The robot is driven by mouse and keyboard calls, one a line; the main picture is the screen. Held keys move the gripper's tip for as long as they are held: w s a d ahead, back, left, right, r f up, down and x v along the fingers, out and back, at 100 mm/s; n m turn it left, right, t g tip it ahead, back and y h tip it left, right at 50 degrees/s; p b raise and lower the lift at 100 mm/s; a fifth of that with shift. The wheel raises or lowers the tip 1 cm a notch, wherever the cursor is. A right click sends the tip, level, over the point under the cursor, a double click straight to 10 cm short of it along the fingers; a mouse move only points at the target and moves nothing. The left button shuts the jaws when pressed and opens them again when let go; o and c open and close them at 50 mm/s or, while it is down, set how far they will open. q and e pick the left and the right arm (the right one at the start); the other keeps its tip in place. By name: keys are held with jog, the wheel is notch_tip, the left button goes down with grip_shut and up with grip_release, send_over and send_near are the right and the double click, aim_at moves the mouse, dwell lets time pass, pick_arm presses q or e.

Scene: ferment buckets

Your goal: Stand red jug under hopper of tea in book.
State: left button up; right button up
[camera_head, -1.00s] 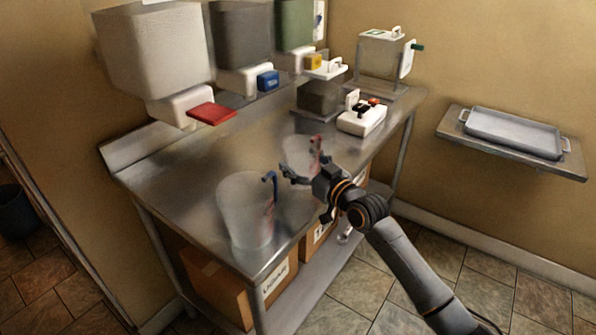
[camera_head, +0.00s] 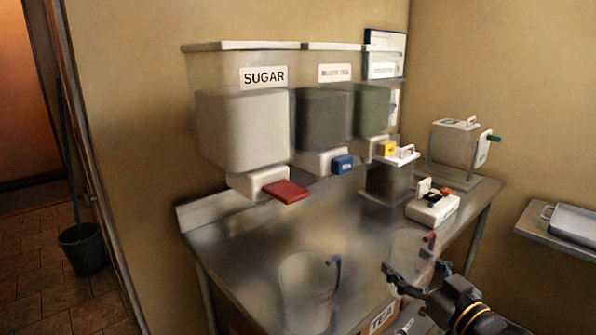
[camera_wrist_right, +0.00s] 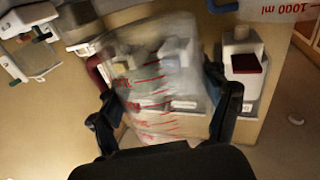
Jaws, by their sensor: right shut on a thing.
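The clear jug with a red handle (camera_head: 409,249) stands at the right front of the steel table. My right gripper (camera_head: 418,279) is shut on it; its fingers lie on both sides of the jug (camera_wrist_right: 150,85) in the right wrist view. I cannot tell whether its base touches the table. Three hoppers hang on the wall: a pale one labelled SUGAR (camera_head: 243,130) with a red paddle, a dark one (camera_head: 322,118) with a blue paddle and a blurred label, and a green one (camera_head: 372,110) with a yellow paddle. A blue-and-white book (camera_head: 385,55) stands behind, its text unreadable.
A second clear jug, with a blue handle (camera_head: 307,290), stands left of my gripper. A white device with buttons (camera_head: 432,208) and a tank with a green handle (camera_head: 454,147) stand at the right. The table (camera_head: 235,250) is clear under the sugar hopper.

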jog(key=s+a+f+m+h, duration=0.1)
jog(key=s+a+f+h, duration=0.1)
jog(key=s+f, duration=0.3)
jog(key=s+a+f+m+h+p, duration=0.1)
jog(key=s+f, duration=0.5)
jog(key=s, duration=0.8)
jog(key=a+m+h, duration=0.1)
jog(key=a+h, duration=0.1)
jog(key=shift+a+m+t+h, duration=0.25)
jog(key=shift+m+t+h, duration=0.05)
jog(key=shift+t, duration=0.1)
jog(key=shift+s, duration=0.1)
